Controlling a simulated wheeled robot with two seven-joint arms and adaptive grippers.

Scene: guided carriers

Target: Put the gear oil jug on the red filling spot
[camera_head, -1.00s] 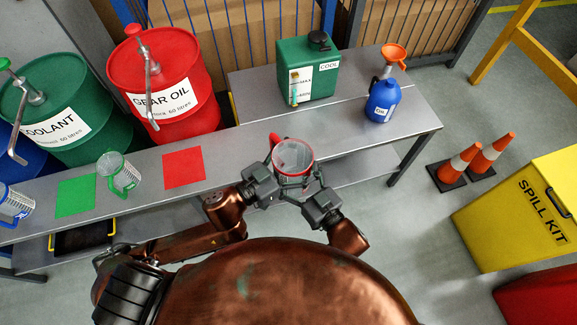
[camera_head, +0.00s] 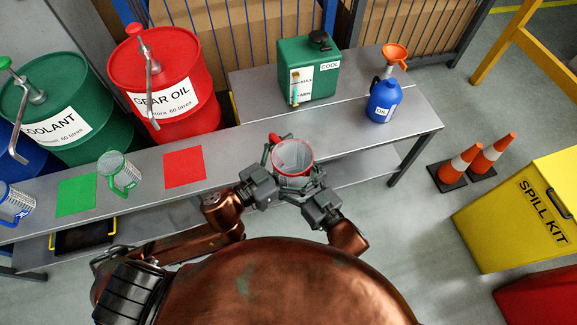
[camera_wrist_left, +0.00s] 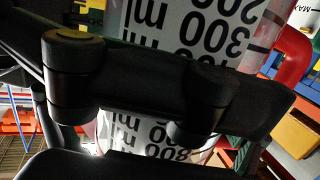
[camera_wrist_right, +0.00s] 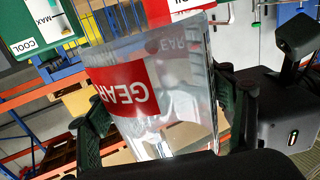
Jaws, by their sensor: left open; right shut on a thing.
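The gear oil jug (camera_head: 293,158) is a clear measuring jug with a red rim and red handle, held in front of the bench's near edge. My right gripper (camera_wrist_right: 165,115) is shut on it; the right wrist view shows its red GEAR label between the fingers. My left gripper (camera_head: 268,158) is open at the jug's left side, close to the handle. In the left wrist view its fingers cross in front of the jug's ml scale (camera_wrist_left: 190,25); whether they touch is unclear. The red filling spot (camera_head: 184,167) is bare, on the bench left of the jug.
The bench (camera_head: 235,150) is clear between spot and jug. A green-handled jug (camera_head: 119,174) stands beside the green spot (camera_head: 76,196). The red GEAR OIL drum (camera_head: 165,85) stands behind. A green can (camera_head: 318,70) and blue oil bottle (camera_head: 383,100) stand right.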

